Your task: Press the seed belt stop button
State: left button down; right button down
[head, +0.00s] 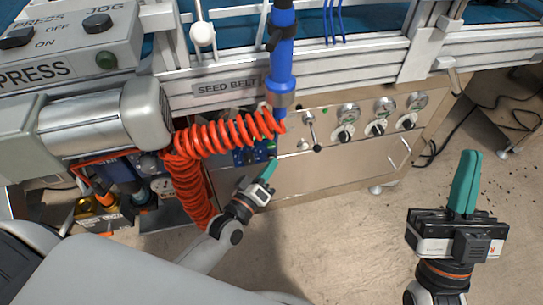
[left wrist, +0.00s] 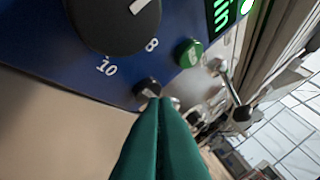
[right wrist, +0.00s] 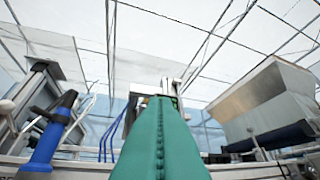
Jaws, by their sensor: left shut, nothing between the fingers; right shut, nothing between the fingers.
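The blue seed belt control panel (head: 262,150) sits under the SEED BELT sign (head: 227,88), partly behind the orange coiled hose. In the left wrist view it carries a large black dial (left wrist: 112,22), a green button (left wrist: 189,53) and a small round black button (left wrist: 147,89) with a light mark. Which is the stop button is not legible; the black one fits. My left gripper (head: 270,166) is shut and empty. Its green fingertips (left wrist: 160,100) appear right at the black button's lower edge; contact cannot be told. My right gripper (head: 472,153) is shut and empty, out over the floor.
The orange coiled hose (head: 222,136) hangs close above my left gripper. A small lever (left wrist: 236,98) sticks out beside the panel. Gauges and knobs (head: 377,128) line the cabinet to the right. The floor (head: 345,235) between my grippers is clear.

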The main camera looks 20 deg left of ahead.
pick_arm(q)
jog(key=shift+w+a, duration=0.1)
jog(key=shift+w, duration=0.05)
pick_arm(e)
jog(key=shift+w+f+g, duration=0.25)
jog(key=shift+w+g, duration=0.05)
dwell(0.4)
pick_arm(q)
jog(key=shift+s+d+p, duration=0.25)
jog(key=shift+s+p, duration=0.1)
pick_arm(e)
jog(key=shift+w+a+f+g+h, duration=0.1)
jog(key=shift+w+f+g+h, duration=0.5)
jog(key=shift+w+f+g, duration=0.3)
